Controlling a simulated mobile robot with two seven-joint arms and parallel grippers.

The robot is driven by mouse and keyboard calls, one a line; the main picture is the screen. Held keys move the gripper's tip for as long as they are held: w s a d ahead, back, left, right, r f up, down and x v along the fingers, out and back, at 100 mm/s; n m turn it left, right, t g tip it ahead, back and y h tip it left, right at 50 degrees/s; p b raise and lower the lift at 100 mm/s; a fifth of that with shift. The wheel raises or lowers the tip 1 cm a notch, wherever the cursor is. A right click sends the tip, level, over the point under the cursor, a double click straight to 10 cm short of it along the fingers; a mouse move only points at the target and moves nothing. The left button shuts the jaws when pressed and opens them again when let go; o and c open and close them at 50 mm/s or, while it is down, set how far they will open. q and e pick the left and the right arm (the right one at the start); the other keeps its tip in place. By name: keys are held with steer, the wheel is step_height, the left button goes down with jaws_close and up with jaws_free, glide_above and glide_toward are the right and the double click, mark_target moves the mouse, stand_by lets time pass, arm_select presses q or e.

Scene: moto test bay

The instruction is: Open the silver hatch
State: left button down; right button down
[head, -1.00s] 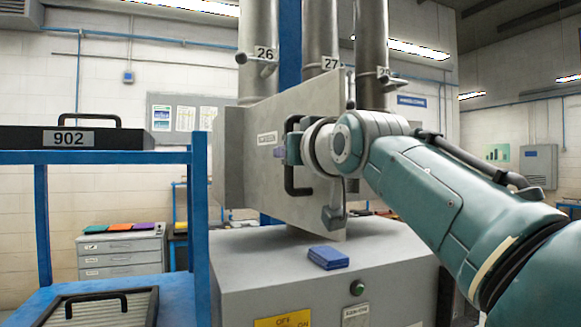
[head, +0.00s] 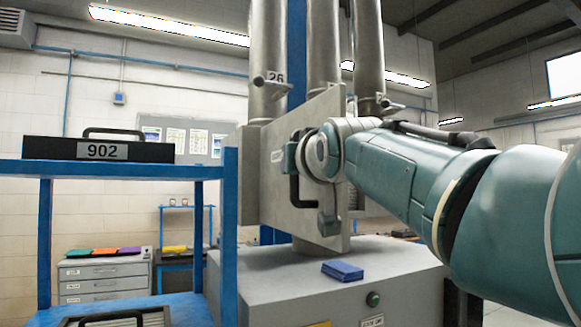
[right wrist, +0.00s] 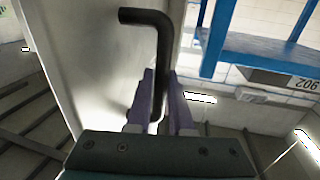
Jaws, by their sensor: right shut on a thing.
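The silver hatch (head: 325,112) is a flat grey panel with a small label, upright above a grey cabinet in the head view. Its black bar handle (head: 294,190) stands out from its face. My right gripper (head: 292,158) is at the handle, its fingers mostly hidden by my arm. In the right wrist view, the purple fingers (right wrist: 159,88) are closed around the handle's straight bar (right wrist: 163,50), with the hatch face (right wrist: 95,50) to the left. The hatch stands at a slant to the head camera. My left gripper is not in view.
A grey cabinet (head: 290,275) carrying a blue pad (head: 342,270) is below the hatch. Pipes (head: 322,50) rise behind. A drawer unit (head: 105,275) stands farther back.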

steer(key=c, duration=1.3)
jaws_free()
steer(key=shift+f, duration=0.15)
steer(key=shift+o, duration=1.1)
steer(key=shift+w, duration=0.1)
steer(key=b+v, duration=0.6)
steer(key=v, duration=0.4)
steer(key=shift+a, duration=0.1)
